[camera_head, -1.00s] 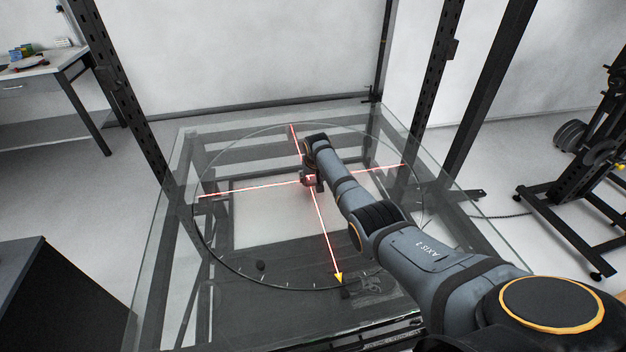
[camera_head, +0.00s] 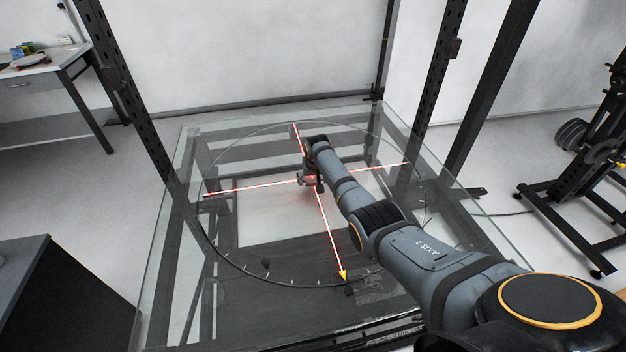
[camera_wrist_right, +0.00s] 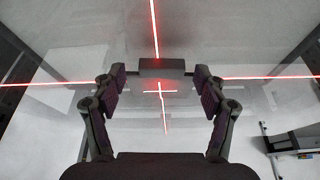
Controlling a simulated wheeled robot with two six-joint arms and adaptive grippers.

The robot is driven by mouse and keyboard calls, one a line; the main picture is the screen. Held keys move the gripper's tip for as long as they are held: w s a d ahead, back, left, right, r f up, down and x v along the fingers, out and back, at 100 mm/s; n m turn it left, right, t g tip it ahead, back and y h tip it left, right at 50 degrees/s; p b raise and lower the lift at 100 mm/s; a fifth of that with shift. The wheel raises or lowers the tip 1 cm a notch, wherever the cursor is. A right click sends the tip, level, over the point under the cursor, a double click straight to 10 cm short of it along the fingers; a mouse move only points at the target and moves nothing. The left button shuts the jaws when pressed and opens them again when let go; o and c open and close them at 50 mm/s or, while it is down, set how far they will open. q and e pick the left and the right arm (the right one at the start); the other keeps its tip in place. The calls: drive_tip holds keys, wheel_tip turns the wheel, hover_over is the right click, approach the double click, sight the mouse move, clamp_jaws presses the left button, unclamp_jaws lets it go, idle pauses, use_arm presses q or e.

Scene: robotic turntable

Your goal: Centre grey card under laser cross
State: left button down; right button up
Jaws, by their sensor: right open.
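The grey card (camera_wrist_right: 162,68) shows in the right wrist view as a dark, flat-edged rectangle between the fingertips. In the head view it is hidden or too small to pick out. My right gripper (camera_wrist_right: 159,78) is open, with one finger on each side of the card; gaps show on both sides. In the head view the right gripper (camera_head: 309,178) is low over the middle of the round glass turntable (camera_head: 240,270). The red laser cross (camera_head: 330,235) meets close to the gripper. My left gripper is not in view.
Dark uprights (camera_head: 130,100) stand around the glass table (camera_head: 165,290). A yellow arrow tip (camera_head: 343,275) lies at the near end of one laser line. A dark cabinet (camera_head: 60,290) is at the left. The glass left of the gripper is clear.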

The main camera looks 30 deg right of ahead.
drive_tip(key=shift+r, duration=0.1)
drive_tip(key=v, duration=1.2)
drive_tip(key=shift+a, duration=0.1)
